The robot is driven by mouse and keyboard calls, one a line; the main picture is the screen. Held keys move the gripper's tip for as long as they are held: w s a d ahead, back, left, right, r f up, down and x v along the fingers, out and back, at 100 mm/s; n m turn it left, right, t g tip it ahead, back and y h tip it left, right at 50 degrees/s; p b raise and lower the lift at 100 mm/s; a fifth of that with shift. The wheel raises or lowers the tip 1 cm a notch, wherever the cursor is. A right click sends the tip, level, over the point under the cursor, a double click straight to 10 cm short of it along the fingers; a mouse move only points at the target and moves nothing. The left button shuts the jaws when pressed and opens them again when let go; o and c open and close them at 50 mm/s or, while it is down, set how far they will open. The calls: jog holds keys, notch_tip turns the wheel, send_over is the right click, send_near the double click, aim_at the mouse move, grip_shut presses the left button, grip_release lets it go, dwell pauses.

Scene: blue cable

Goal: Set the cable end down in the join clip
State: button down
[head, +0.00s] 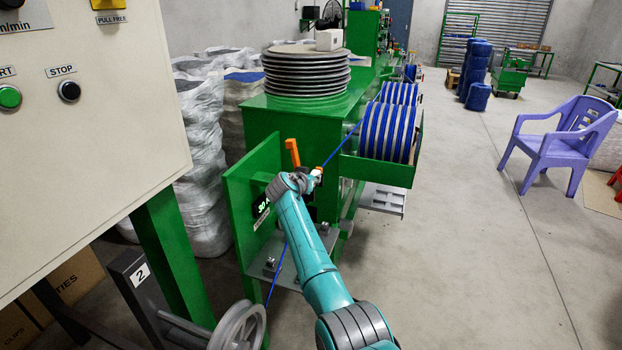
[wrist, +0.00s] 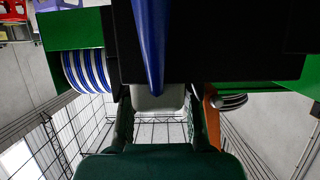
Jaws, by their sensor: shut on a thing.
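The blue cable (head: 345,146) runs down from the blue-striped drum to my gripper (head: 317,174), beside the green machine. In the wrist view, the cable (wrist: 151,45) comes from the top edge and tapers to between the fingers of my gripper (wrist: 160,103). My gripper is shut on the cable; the exact grip is partly hidden. A second blue cable length (head: 272,287) runs from the shelf down to the grey reel. Small grey blocks (head: 270,262) sit on the grey shelf below the gripper. I cannot tell which piece is the join clip.
An orange lever (head: 293,153) stands just left of my gripper. The green machine panel (head: 240,195) is to the left, and the blue-striped drum (head: 390,128) is at the upper right. The grey reel (head: 238,327) is low in front. Open floor (head: 470,250) lies to the right.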

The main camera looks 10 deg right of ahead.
jog(key=c, duration=0.8)
grip_release()
jog(key=shift+o, duration=0.2)
jog(key=shift+a, duration=0.1)
